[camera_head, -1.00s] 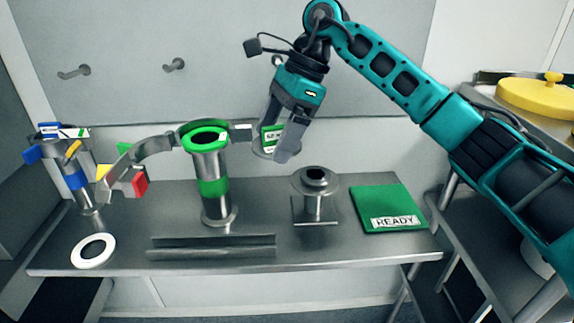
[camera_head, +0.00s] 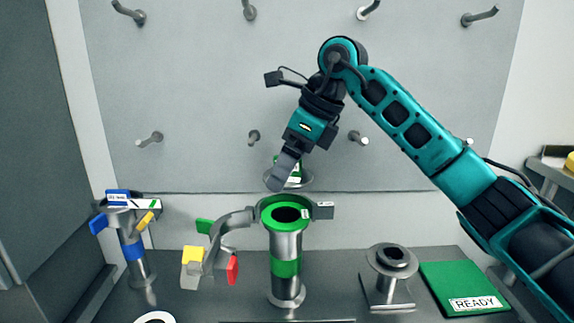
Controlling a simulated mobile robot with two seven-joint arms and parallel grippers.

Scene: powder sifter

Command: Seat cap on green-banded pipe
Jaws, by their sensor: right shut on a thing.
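The green-banded pipe (camera_head: 285,268) stands upright on the metal table, with a green gasket ring (camera_head: 286,214) around its dark open top. A hinged metal clamp (camera_head: 232,219) hangs open around the pipe's top. My right gripper (camera_head: 283,172) is shut on the cap (camera_head: 296,182), a metal disc with a green and white labelled part. The cap is held above the pipe's mouth, apart from it, and the fingers partly hide it. My left gripper is not in view.
A blue-banded pipe (camera_head: 134,252) with a clamp stands at left. A flanged spool (camera_head: 391,263) and a green READY mat (camera_head: 465,284) are at right. A white ring (camera_head: 155,317) lies at the front. Pegs stick out of the wall panel (camera_head: 300,90).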

